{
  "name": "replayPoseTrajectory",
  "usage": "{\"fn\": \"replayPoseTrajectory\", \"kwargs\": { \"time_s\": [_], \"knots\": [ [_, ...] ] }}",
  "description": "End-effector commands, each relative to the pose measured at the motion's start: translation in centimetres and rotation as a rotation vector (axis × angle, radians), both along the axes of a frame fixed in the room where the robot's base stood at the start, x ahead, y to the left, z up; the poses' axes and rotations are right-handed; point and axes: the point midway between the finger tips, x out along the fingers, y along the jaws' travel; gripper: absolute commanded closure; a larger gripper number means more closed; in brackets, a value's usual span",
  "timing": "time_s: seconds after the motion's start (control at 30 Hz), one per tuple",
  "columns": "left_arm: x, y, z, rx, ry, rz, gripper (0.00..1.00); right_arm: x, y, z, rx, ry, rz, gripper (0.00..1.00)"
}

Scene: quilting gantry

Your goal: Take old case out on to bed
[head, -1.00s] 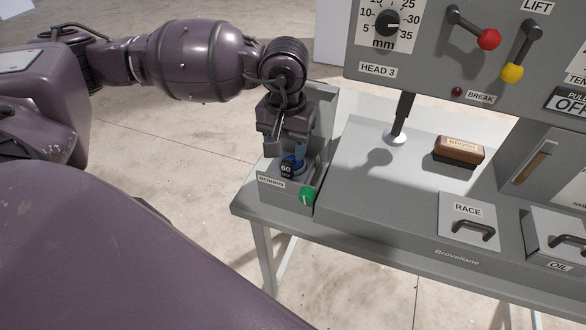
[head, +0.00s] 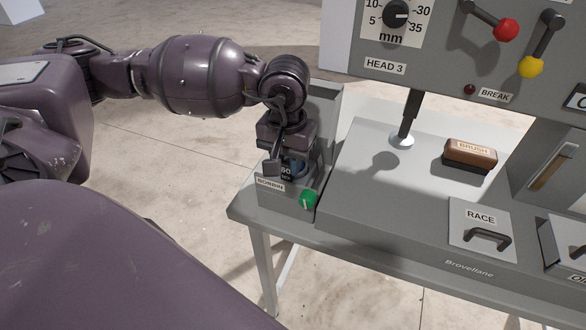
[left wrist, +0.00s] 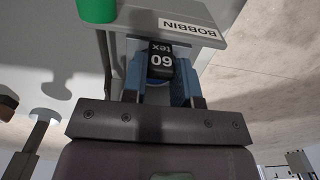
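The old case, a dark block marked "60 tex" (left wrist: 160,62), sits in the grey holder labelled BOBBIN (head: 270,186) at the bed's left end. In the head view my left gripper (head: 285,163) points down into this holder and partly covers the case. In the left wrist view its two fingers (left wrist: 160,88), with blue inner parts, stand on either side of the case. Whether they press on it I cannot tell. The grey bed (head: 370,185) lies right of the holder. My right gripper is not in view.
A green knob (head: 308,199) is on the holder's front. A dark post with a pale foot (head: 402,140) stands on the bed, and a brown brush (head: 470,152) lies right of it. A RACE cover (head: 481,230) is at the front. The bed's left part is clear.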

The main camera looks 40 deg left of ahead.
Motion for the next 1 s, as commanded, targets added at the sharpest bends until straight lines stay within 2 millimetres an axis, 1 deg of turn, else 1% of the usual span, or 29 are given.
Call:
{"fn": "replayPoseTrajectory", "kwargs": {
  "time_s": [0.03, 0.07, 0.1, 0.33, 1.0],
  "knots": [
    [0.0, 0.0, 0.0, 0.000, 0.000, 0.000, 0.93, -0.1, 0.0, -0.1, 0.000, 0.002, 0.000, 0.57],
    [0.0, 0.0, 0.0, 0.000, 0.000, 0.000, 0.98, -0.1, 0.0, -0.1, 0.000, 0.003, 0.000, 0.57],
    [0.0, 0.0, 0.0, 0.000, 0.000, 0.000, 1.00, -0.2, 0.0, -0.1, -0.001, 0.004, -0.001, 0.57],
    [0.0, 0.0, 0.2, 0.000, 0.000, 0.000, 1.00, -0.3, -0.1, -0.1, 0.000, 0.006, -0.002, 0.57],
    [0.0, 0.0, 2.2, -0.001, -0.001, 0.000, 1.00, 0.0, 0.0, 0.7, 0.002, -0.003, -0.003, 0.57]
  ]
}}
